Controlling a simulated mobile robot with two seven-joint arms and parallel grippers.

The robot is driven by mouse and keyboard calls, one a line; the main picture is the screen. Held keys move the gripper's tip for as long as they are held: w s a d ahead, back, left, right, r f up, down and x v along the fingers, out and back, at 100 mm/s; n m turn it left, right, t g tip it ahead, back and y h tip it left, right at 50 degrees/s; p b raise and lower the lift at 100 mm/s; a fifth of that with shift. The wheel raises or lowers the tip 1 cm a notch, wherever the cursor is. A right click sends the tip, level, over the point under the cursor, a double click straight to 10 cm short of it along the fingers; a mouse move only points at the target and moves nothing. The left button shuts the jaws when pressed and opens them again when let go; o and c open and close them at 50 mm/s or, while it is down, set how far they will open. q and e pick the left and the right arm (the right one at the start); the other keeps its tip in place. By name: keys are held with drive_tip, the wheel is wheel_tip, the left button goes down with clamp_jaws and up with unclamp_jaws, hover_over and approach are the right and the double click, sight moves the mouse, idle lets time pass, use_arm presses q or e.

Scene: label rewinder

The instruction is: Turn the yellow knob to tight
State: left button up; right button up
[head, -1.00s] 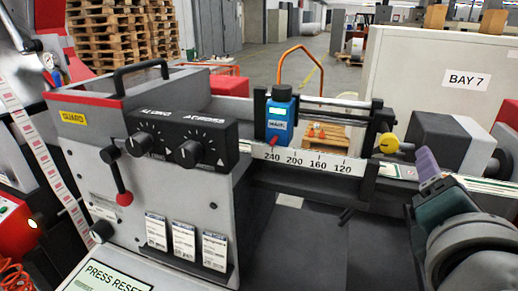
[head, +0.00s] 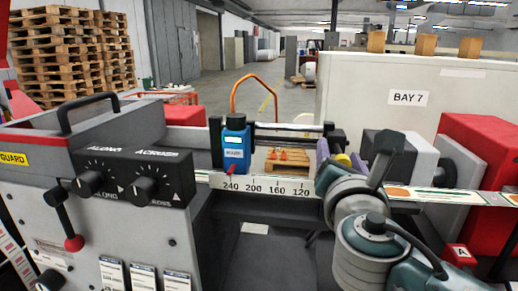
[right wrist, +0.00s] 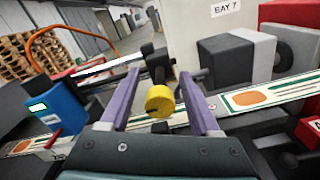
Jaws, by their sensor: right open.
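The yellow knob (head: 343,160) sits at the right end of the dark rail above the printed scale. In the right wrist view the knob (right wrist: 159,102) is a short yellow cylinder on a dark stem. My right gripper (head: 340,154) is open, with one purple finger on each side of the knob. In the right wrist view the gripper (right wrist: 159,74) shows a gap between each finger and the knob. In the head view the fingers and wrist partly hide the knob. My left gripper is not in view.
A blue sensor box (head: 236,143) rides the rail left of the knob. The scale strip (head: 265,186) runs below. A control panel with black dials (head: 138,187) stands left. A grey-black roller block (head: 408,150) and a red block (head: 480,145) stand right.

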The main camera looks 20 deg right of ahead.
clamp_jaws()
idle(0.5)
